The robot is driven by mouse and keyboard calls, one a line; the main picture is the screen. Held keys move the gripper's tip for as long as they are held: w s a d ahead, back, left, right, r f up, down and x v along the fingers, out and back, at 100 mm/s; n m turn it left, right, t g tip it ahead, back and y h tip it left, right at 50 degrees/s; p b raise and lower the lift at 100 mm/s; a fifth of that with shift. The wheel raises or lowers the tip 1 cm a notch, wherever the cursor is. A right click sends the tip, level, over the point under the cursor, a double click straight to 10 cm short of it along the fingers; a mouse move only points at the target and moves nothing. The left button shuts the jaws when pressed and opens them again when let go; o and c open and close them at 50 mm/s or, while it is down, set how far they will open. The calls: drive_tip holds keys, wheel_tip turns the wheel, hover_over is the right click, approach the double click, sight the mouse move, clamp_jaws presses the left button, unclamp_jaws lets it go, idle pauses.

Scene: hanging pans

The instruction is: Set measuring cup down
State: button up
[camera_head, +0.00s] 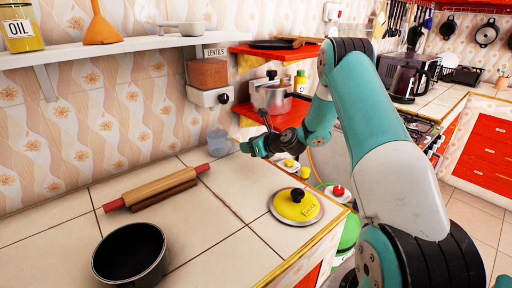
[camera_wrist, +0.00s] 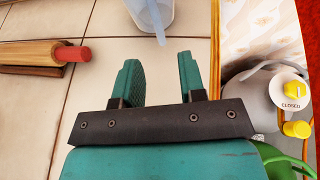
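The measuring cup (camera_head: 217,141) is a small translucent blue-grey cup near the patterned wall, at the far end of the tiled counter. It looks roughly upright; I cannot tell surely whether its base touches the tiles. Its handle points toward my gripper (camera_head: 245,147). In the wrist view the cup (camera_wrist: 151,10) is cut off by the top edge, and its handle reaches down to just ahead of my fingertips. My gripper (camera_wrist: 159,62) is open, with a clear empty gap between its two green fingers.
A rolling pin (camera_head: 155,187) lies on a wooden stand left of the cup. A dark pot (camera_head: 130,255) and a yellow lid (camera_head: 297,205) are on the counter (camera_head: 225,250). A shelf (camera_head: 110,48) hangs above. The counter's edge and a gas cylinder lie to the right.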

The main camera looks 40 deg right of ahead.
drive_tip(key=v, duration=0.2)
drive_tip(key=shift+s+d, duration=0.1)
drive_tip(key=shift+s, duration=0.2)
drive_tip(key=shift+s+r, duration=0.25)
drive_tip(key=shift+r, duration=0.05)
drive_tip(key=s+a+r+n+g+y, duration=0.1)
drive_tip(key=s+a+r+n+g, duration=0.2)
drive_tip(key=a+n, duration=0.5)
drive_tip(key=s+a+r+n+g+y, duration=0.2)
drive_tip(key=s+a+r+n, duration=0.25)
drive_tip(key=a, duration=0.45)
drive_tip(key=s+a+r+n+g+y, duration=0.1)
drive_tip(key=s+a+r+n+g, duration=0.15)
drive_tip(key=a+n, duration=0.6)
drive_tip(key=s+a+r+n+g+h, duration=0.1)
drive_tip(key=s+a+r+n+g, duration=0.1)
drive_tip(key=s+n, duration=0.7)
drive_tip(key=s+a+r+n+g+h, duration=0.1)
drive_tip(key=s+a+n, duration=0.4)
drive_tip(key=s+n, duration=0.5)
drive_tip(key=s+r+g, duration=0.1)
drive_tip(key=s+g, duration=0.1)
drive_tip(key=s, duration=0.5)
drive_tip(key=shift+a+r+h, duration=0.2)
drive_tip(key=shift+a+h, duration=0.05)
drive_tip(key=shift+h, duration=0.15)
